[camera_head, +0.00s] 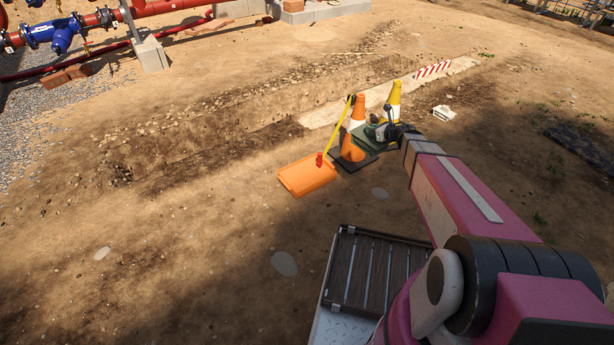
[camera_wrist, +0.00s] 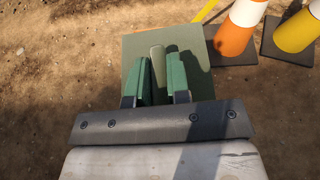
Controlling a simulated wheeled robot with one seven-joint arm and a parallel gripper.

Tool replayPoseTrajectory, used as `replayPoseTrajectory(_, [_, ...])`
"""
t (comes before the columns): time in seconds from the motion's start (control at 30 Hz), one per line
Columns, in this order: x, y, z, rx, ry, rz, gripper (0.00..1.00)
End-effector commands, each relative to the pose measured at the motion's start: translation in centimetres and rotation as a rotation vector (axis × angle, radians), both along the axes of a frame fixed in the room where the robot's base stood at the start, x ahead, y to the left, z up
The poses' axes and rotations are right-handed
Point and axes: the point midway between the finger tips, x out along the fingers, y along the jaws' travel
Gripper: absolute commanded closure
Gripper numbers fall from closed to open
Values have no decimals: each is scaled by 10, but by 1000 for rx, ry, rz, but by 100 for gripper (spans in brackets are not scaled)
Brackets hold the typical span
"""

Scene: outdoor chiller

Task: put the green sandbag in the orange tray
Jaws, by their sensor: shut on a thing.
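The orange tray (camera_head: 307,176) lies on the dirt left of the cones in the head view. The green sandbag (camera_head: 370,139) shows as a dark green flat square beside the cones, partly covered by my gripper (camera_head: 380,131). In the wrist view the sandbag (camera_wrist: 137,48) is an olive square, and my gripper (camera_wrist: 160,76) has its two green fingers on either side of a raised olive strip (camera_wrist: 157,60) on it. The gripper is shut on this strip. I cannot tell whether the sandbag touches the ground.
A yellow bar (camera_head: 339,127) with a red end slants down to the tray's edge. Open dirt lies in front of the tray.

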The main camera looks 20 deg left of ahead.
Motion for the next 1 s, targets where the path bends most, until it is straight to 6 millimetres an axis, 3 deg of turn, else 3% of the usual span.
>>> replayPoseTrajectory(0.03, [12,17,-16,3,2,0,100])
replayPoseTrajectory(0.2, [31,62,-59,1,2,-13,100])
replayPoseTrajectory(0.47, [49,130,-131,2,2,-32,100])
replayPoseTrajectory(0.8, [53,218,-228,2,2,-50,100])
replayPoseTrajectory(1.0, [48,259,-279,2,3,-59,100])
